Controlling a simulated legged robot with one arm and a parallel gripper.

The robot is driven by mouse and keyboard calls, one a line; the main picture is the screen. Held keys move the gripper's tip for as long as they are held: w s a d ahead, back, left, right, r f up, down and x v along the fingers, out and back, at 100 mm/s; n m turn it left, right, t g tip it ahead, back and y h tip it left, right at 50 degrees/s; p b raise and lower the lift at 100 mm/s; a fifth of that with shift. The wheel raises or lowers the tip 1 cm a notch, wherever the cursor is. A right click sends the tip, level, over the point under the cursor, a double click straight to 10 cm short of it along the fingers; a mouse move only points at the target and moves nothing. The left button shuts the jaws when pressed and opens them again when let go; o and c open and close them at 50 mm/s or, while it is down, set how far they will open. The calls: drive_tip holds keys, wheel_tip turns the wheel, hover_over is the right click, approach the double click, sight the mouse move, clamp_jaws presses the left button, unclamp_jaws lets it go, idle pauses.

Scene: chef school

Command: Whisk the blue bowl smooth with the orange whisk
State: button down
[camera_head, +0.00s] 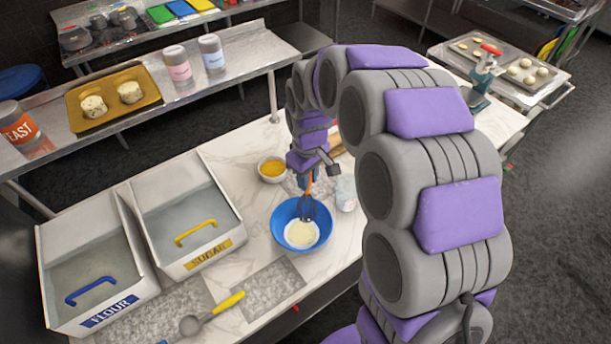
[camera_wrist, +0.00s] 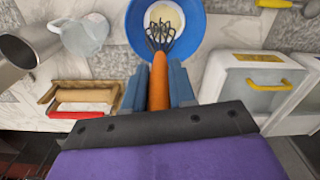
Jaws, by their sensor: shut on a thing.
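The blue bowl (camera_head: 287,214) stands on the marble counter and holds a pale, creamy mixture (camera_head: 301,234). It also shows at the top of the wrist view (camera_wrist: 137,33). My gripper (camera_head: 312,172) is above the bowl's far side. In the wrist view my gripper (camera_wrist: 159,88) is shut on the orange handle of the whisk (camera_wrist: 158,86). The whisk's dark wire head (camera_head: 307,209) points down over the bowl, at or just above the mixture; I cannot tell whether it touches. The arm partly hides the handle in the head view.
A small bowl of yellow contents (camera_head: 272,169) and a clear jug (camera_head: 346,193) stand close to the blue bowl. Sugar (camera_head: 185,215) and flour (camera_head: 97,262) bins are at left. A yellow-handled scoop (camera_head: 210,313) lies in front. Behind is a shelf with a tray (camera_head: 113,96).

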drive_tip(key=shift+a+r+p, duration=0.15)
drive_tip(key=shift+r+p, duration=0.7)
drive_tip(key=shift+r, duration=1.65)
